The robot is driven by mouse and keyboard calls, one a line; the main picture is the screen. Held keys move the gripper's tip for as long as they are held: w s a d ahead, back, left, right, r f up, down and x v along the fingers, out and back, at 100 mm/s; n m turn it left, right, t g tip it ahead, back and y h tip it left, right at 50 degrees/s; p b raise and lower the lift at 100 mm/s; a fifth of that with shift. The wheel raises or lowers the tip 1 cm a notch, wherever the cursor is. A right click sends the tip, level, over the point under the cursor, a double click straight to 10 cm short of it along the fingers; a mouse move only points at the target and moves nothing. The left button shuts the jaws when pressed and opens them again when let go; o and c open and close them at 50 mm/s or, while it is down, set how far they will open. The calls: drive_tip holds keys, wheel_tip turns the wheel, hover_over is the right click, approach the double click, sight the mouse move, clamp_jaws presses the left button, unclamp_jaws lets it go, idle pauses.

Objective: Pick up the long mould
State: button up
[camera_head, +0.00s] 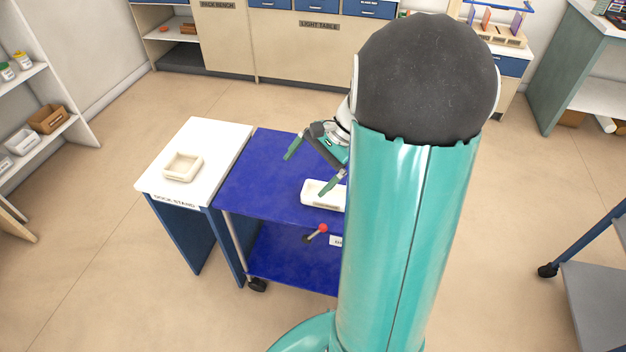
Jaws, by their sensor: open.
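A white long mould (321,194) lies on the top shelf of the blue cart (262,170). Its right end is hidden behind my arm. My gripper (308,170) is open and empty, with its two green fingers apart.
A square white mould (183,166) sits on the white-topped dock stand (213,149), just left of the cart. A red-knobbed lever (322,228) is at the cart's front. Another cart (596,290) stands at the right. The floor between is clear.

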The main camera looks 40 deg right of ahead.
drive_tip(key=s+d+f+m+t+y, duration=0.2)
drive_tip(key=d+f+m+t, duration=0.2)
drive_tip(key=d+f+m, duration=0.65)
drive_tip(key=m+t, duration=0.3)
drive_tip(key=t, duration=0.1)
approach(328, 198)
drive_tip(key=x, duration=0.6)
drive_tip(key=c, duration=1.3)
drive_tip(key=shift+o, duration=0.2)
